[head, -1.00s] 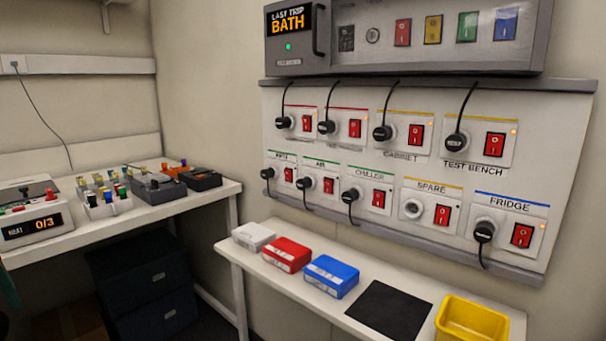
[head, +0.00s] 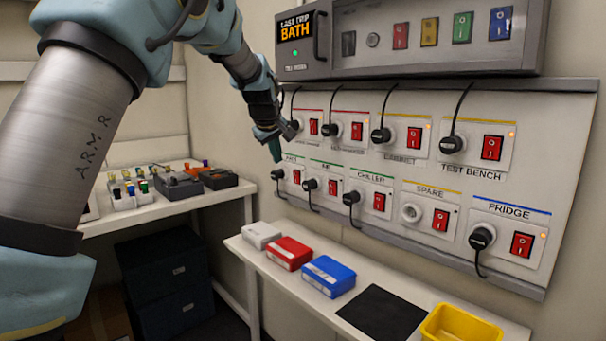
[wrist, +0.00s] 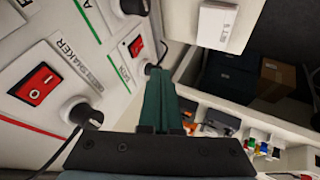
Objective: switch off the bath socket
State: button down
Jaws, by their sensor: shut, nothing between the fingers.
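The bath socket is at the left end of the lower row on the wall panel. Its red rocker switch (head: 296,177) sits right of a black plug (head: 277,174). No lit lamp shows beside it. My gripper (head: 276,158) has dark green fingers and is shut and empty. In the head view its tips are just above the bath plug. In the wrist view the fingertips (wrist: 158,72) lie next to the bath socket plate, right of the label. Contact cannot be told.
The shaker switch (wrist: 36,84) is close by in the wrist view. Corded plugs fill most neighbouring sockets. Below, a narrow shelf (head: 240,243) holds white, red and blue boxes and a yellow bin (head: 460,326). A grey unit above reads LAST TRIP BATH (head: 296,27).

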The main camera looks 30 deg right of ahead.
aim_at(292, 171)
dwell(0.3)
jog(key=shift+w+d+f+p, duration=0.8)
jog(key=shift+w+d+f, duration=0.15)
jog(key=shift+d+f, duration=0.3)
jog(key=shift+w+d+f+p, duration=0.8)
jog(key=shift+w+d+f, duration=0.15)
jog(key=shift+d+f, duration=0.35)
jog(key=shift+w+d+f+p, duration=0.8)
jog(key=shift+w+d+f, duration=0.25)
jog(key=shift+d, duration=0.3)
jog(key=shift+s, duration=0.1)
